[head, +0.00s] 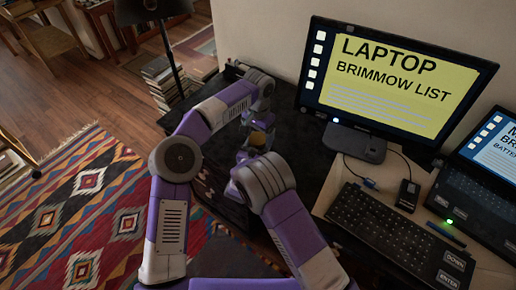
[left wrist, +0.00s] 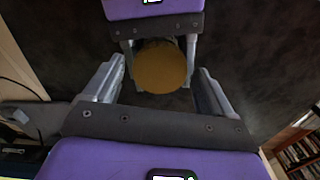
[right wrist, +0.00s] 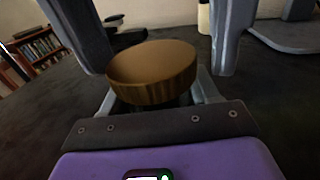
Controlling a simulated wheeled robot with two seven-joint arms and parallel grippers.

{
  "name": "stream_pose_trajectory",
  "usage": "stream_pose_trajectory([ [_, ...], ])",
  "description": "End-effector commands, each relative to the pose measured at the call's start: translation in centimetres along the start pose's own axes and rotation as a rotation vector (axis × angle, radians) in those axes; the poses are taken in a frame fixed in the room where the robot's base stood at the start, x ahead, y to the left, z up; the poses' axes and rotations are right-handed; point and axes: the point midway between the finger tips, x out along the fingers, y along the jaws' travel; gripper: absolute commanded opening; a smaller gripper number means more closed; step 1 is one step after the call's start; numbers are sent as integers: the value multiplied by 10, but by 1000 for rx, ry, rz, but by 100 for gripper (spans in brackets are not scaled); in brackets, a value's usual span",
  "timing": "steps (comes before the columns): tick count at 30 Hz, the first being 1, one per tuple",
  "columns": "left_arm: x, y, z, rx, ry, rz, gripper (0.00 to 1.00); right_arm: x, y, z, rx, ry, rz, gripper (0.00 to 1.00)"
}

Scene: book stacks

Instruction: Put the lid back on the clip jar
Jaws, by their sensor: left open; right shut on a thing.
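The lid (right wrist: 152,75) is a round brown-gold disc with a ribbed side. My right gripper (left wrist: 160,70) is shut on it, one finger at each side, holding it level. My left gripper (left wrist: 155,90) faces the right one from the opposite side. Its fingers are open wide around the lid's near side, apart from it. In the head view the lid (head: 258,139) shows as a small brown patch between my two arms, and both sets of fingertips are mostly hidden there. I cannot make out the clip jar in any view; a dark area lies below the lid.
A small dark object (right wrist: 125,36) stands behind the lid. A floor lamp and book stack (head: 165,82) are beyond the desk's left.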

Motion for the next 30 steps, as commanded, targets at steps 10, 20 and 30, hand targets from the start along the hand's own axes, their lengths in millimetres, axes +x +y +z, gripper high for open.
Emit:
stream_pose_trajectory([
  [10, 3, 0, 0, 0, 1, 0, 85, 0, 0, 0, 0, 0, 0, 0],
  [20, 3, 0, 0, 0, 1, 0, 34, 0, 0, 0, 0, 0, 0, 0],
  [30, 3, 0, 0, 8, 1, 0, 74, 0, 0, 0, 0, 0, 0, 0],
])
